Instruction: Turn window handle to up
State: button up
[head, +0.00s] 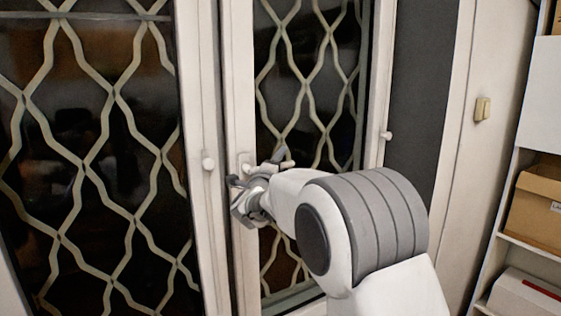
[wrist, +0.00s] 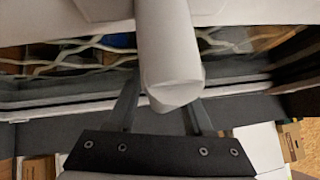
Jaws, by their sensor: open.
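The window handle (wrist: 170,60) is a thick white rounded bar, large in the wrist view. Its blunt end points toward the camera. My open gripper (wrist: 158,105) has one finger to each side of this end, with no clear grip on it. In the head view, my gripper (head: 240,185) is at the white frame of the right window sash. It hides most of the handle there, and only the pale mount (head: 244,161) shows clearly. I cannot tell from the head view which way the handle points, or whether the fingers touch it.
Lattice grilles (head: 85,150) cover the dark panes. A shelf with a cardboard box (head: 537,208) stands at the far right.

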grip_shut()
dwell(1.4)
